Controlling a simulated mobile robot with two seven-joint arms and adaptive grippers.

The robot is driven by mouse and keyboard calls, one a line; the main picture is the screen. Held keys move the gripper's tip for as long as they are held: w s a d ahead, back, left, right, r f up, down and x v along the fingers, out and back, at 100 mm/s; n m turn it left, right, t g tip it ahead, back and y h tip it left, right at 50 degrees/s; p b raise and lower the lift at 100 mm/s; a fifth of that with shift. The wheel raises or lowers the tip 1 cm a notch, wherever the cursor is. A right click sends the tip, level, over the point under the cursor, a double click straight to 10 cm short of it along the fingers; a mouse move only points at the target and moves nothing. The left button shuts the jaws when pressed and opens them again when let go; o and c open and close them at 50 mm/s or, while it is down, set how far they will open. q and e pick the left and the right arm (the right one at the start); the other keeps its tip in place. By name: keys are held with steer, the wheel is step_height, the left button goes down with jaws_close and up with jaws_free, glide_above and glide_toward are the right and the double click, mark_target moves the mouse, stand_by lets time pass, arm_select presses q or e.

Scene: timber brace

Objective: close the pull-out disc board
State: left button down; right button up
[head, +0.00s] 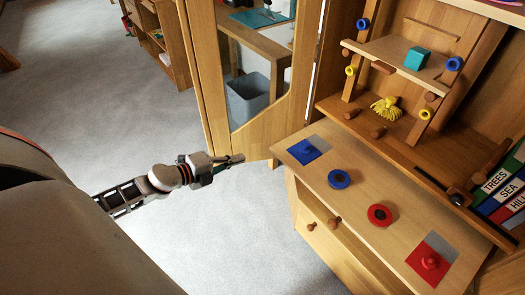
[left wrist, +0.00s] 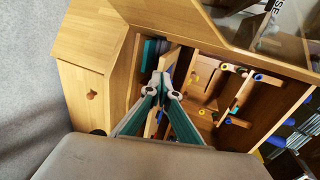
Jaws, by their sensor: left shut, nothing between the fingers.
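The pull-out disc board (head: 408,228) is a pale wooden panel sticking out from the cabinet at the right of the head view. On it are a blue square (head: 302,151), a blue ring (head: 339,179), a red ring (head: 380,215) and a red square with a round knob (head: 430,262). My left gripper (head: 240,158) is shut and empty, to the left of the board's far left corner and apart from it. Its closed teal fingers show in the left wrist view (left wrist: 162,80). My right gripper is in neither view.
An open cabinet door (head: 260,130) with a window stands behind my left gripper. Above the board are a small shelf (head: 400,55) with a teal cube (head: 417,58) and a yellow tassel-like object (head: 387,108). Grey floor (head: 230,230) is clear.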

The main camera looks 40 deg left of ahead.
arm_select(q)
glide_toward(270, 148)
steer(key=x, duration=0.5)
steer(key=shift+a+f+b, duration=0.1)
steer(key=shift+f+b, duration=0.25)
steer(key=shift+w+d, duration=0.25)
steer(key=shift+w, duration=0.4)
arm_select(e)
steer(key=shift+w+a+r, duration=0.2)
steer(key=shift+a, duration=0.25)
arm_select(q)
steer(key=shift+w, duration=0.1)
